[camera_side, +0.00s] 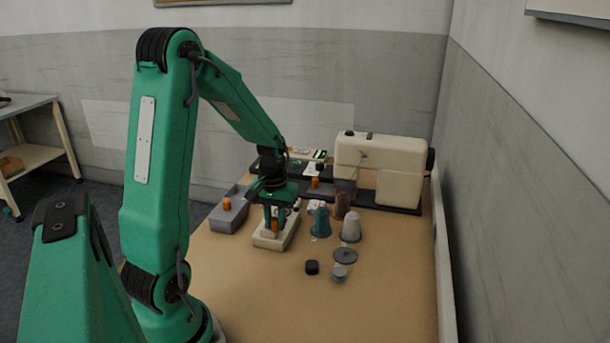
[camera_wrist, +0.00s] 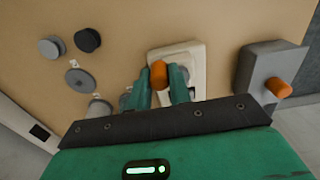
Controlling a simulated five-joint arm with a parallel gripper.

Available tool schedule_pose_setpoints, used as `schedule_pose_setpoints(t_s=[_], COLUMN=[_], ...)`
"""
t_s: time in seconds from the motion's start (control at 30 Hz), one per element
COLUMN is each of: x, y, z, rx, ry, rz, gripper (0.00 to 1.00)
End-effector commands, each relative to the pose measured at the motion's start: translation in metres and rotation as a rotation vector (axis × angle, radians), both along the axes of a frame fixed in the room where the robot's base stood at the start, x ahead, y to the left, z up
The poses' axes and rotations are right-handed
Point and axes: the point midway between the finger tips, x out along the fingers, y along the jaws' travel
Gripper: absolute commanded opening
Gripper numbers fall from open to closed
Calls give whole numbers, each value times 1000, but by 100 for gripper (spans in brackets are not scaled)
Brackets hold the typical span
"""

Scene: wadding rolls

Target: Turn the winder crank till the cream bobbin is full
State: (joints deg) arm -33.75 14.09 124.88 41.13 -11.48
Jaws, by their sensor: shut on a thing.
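The cream winder (camera_side: 262,242) stands on the table below my gripper (camera_side: 273,217). In the wrist view its cream base (camera_wrist: 195,57) lies just beyond the fingertips. My gripper (camera_wrist: 162,83) points down and is shut on the orange crank knob (camera_wrist: 159,73), with one green finger on each side. The orange knob also shows in the side view (camera_side: 275,226). The fingers and hand cover much of the winder's top. I cannot make out the cream bobbin or how full it is.
A grey box with an orange knob (camera_side: 227,204) stands left of the winder. Teal (camera_side: 320,222), brown (camera_side: 342,204) and pale (camera_side: 351,227) spools stand to the right. A cream sewing machine (camera_side: 390,157) is behind them. Dark and grey discs (camera_side: 345,256) lie nearer; the table front is clear.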

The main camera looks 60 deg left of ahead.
Motion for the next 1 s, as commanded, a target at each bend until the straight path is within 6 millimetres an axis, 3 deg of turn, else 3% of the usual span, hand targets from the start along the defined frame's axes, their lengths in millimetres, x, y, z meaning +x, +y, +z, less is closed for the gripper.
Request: schedule_pose_setpoints(t_s=[1.0], x=[-21], y=[3], z=[0], rx=[-1], ry=[1], rz=[-5], gripper=[7])
